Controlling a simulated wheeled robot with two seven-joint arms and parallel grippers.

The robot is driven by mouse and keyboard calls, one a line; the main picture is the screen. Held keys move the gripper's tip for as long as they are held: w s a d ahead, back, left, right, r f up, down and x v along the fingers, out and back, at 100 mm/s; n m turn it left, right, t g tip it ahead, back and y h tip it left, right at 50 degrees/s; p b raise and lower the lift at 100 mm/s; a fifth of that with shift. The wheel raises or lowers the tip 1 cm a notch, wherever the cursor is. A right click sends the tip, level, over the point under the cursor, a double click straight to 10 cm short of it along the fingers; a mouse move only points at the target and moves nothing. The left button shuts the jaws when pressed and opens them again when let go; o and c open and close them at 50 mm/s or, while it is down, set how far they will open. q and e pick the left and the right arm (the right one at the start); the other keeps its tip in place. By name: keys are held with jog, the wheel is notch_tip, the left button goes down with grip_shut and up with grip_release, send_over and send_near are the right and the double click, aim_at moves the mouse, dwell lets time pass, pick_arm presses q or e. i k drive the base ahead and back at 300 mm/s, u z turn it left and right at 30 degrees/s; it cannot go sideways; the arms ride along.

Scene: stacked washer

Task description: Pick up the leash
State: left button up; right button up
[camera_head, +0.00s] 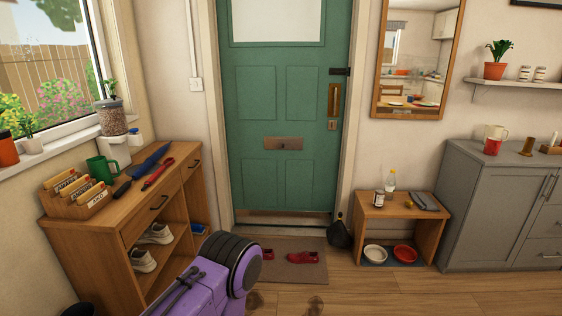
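I cannot clearly make out a leash. A long red item with a dark part (159,172) lies on top of the wooden cabinet (72,222) at the left; it is too small to tell whether it is a leash. A blue elongated item (149,161) lies beside it. Small dark and grey items (425,201) lie on the low wooden bench (372,214) at the right, also unclear. Neither gripper is in view. A purple and black link of my own arm shows at the bottom and hides some floor.
A green mug (101,169) and a card rack (75,193) stand on the cabinet. The green door (283,110) is shut. Red shoes (303,257) lie on the doormat (290,273). Two bowls (405,253) sit under the bench. Floor at the lower right is clear.

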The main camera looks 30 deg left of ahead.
aim_at(149, 183)
jog(key=u, duration=0.3)
jog(key=i, duration=1.1)
jog(key=u, duration=1.55)
jog(key=i, duration=0.85)
jog(key=u, duration=0.95)
